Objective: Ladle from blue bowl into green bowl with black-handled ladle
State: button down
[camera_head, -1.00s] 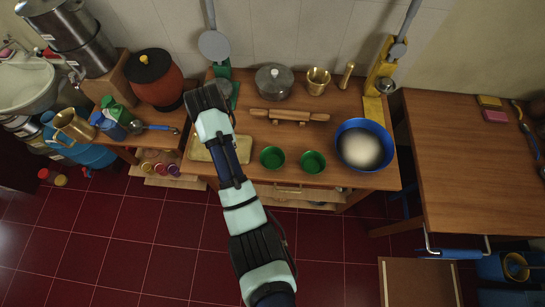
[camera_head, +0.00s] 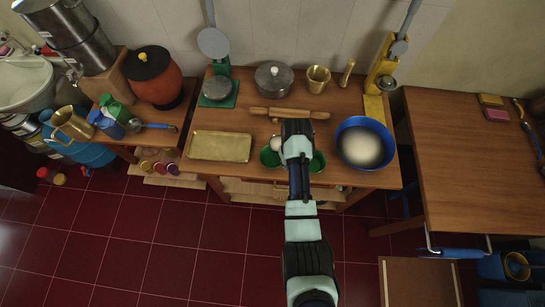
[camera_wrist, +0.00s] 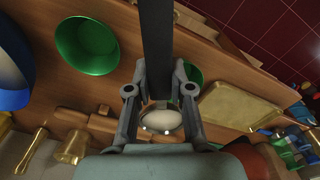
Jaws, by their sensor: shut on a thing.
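The blue bowl (camera_head: 388,136), with white contents, stands at the right of the wooden table. It also shows at the left edge of the wrist view (camera_wrist: 12,98). Two green bowls stand left of it: the left one (camera_head: 267,159) and the right one (camera_head: 319,162), both partly covered by my arm. My gripper (camera_head: 297,138) is above the table near these bowls. In the wrist view my gripper (camera_wrist: 161,92) is shut on the black handle (camera_wrist: 157,40) of the ladle. The ladle's round head (camera_wrist: 161,119) looks filled with white, and shows left of my gripper in the head view (camera_head: 277,143).
A rolling pin (camera_head: 315,115) lies behind the bowls. A brass tray (camera_head: 220,146) lies to the left. A lidded pot (camera_head: 273,80), a brass cup (camera_head: 318,77) and a yellow stand (camera_head: 381,72) line the back. The right table (camera_head: 470,160) is mostly bare.

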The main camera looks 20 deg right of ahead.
jog(key=d+f, duration=0.2)
jog(key=shift+s+d, duration=0.4)
notch_tip(320, 180, up, 3)
jog(key=p, duration=0.3)
jog(key=shift+a, duration=0.1)
